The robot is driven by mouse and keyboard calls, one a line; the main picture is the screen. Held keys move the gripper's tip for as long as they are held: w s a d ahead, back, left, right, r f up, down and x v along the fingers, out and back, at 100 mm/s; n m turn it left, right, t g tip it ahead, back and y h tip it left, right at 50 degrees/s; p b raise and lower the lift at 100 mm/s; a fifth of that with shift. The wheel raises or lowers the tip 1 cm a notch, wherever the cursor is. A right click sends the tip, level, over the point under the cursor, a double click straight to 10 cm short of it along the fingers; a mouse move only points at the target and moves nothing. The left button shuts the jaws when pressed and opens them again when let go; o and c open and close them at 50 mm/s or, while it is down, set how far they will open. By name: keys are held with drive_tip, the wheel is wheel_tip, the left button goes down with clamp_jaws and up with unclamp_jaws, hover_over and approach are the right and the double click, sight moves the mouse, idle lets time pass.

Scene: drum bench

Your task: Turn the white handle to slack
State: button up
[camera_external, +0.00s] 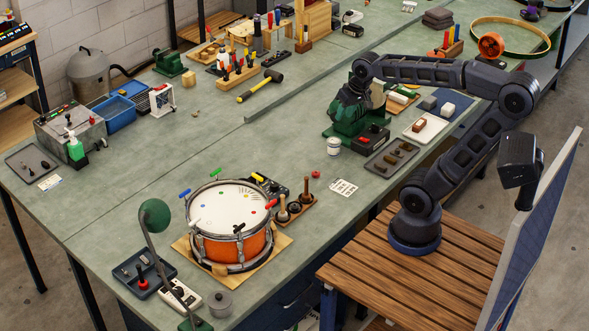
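A drum (228,245) with an orange shell and a white head stands on a tan board on the bench. My gripper (338,112) hangs over the green machine behind and right of the drum, well apart from the handles. It is dark and small, so its fingers do not show clearly.
A green lamp (155,214) rises in front of the drum's left side. Wooden pegs on a block (295,207) and a dark box stand right of the drum. A white cup (333,145) and a dark tray (391,158) lie near the green machine.

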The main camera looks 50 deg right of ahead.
drive_tip(key=w+a+r+m+g, duration=0.1)
drive_tip(key=w+a+r+m, duration=0.25)
drive_tip(key=w+a, duration=0.65)
drive_tip(key=m+g, duration=0.3)
drive_tip(key=m, duration=0.9)
hover_over(194, 220)
wheel_tip(194, 220, down, 13)
drive_tip(key=shift+s+f+h, duration=0.1)
drive_tip(key=shift+f+h, duration=0.15)
drive_tip(key=shift+h, duration=0.05)
wheel_tip(194, 220, down, 10)
drive_tip(key=shift+f, duration=0.15)
clamp_jaws()
